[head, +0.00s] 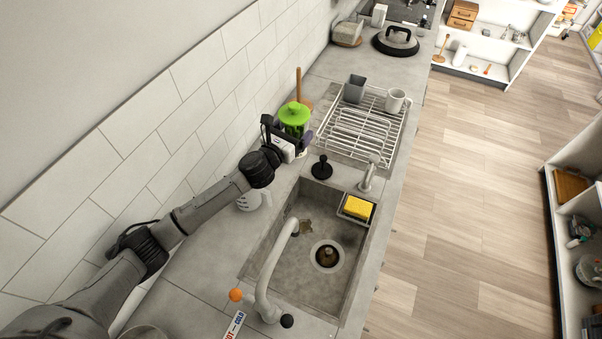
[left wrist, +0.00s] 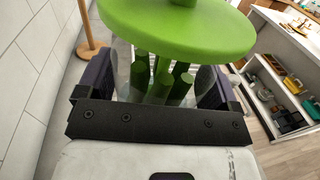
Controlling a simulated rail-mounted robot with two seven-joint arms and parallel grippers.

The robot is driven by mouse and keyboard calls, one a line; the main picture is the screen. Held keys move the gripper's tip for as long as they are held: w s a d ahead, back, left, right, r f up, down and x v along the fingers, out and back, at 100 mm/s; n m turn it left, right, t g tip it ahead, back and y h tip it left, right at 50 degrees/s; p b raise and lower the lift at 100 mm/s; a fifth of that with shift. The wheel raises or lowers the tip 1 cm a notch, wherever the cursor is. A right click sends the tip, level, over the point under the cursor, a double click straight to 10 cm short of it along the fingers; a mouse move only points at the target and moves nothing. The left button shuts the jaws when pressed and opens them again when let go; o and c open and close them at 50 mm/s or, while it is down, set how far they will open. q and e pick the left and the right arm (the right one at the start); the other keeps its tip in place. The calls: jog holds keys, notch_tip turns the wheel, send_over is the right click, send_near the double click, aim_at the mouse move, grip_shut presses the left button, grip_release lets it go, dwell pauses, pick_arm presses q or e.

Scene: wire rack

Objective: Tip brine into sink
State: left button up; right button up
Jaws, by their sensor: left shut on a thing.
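A pickle jar with a green knobbed lid (head: 294,113) is at the back of the counter, between the tiled wall and the wire rack. In the left wrist view, green pickles (left wrist: 160,86) show through its clear side under the wide lid (left wrist: 180,32). The jar looks upright with the lid on top. My left gripper (head: 291,132) is shut around the jar from the near side. The jar's base is hidden, so I cannot tell if it touches the counter. The sink (head: 289,284) is nearer, to the jar's lower right. My right gripper is not in view.
A curved faucet (head: 268,278) reaches over the sink. A yellow sponge (head: 357,207) sits in a caddy at its far right corner. A black-handled stopper (head: 320,168) and a dispenser (head: 368,175) stand behind it. The wire rack (head: 358,133) holds two cups.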

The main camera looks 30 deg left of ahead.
pick_arm(q)
jog(key=f+m+h, duration=0.1)
jog(key=f+h, duration=0.1)
jog(key=h, duration=0.1)
jog(key=d+f+m+g+h, duration=0.1)
jog(key=f+m+h, duration=0.1)
jog(key=f, duration=0.1)
jog(key=shift+s+d+f+m+h, duration=0.2)
jog(key=shift+f+m+h, duration=0.1)
jog(key=shift+h, duration=0.1)
jog(key=s+d+f+m+g+h+b, duration=0.1)
jog(key=s+d+f+m+g+h, duration=0.5)
jog(key=m, duration=0.3)
jog(key=shift+s+d+f+m, duration=0.2)
jog(key=shift+s+f+m, duration=0.05)
jog(key=shift+s+m, duration=0.15)
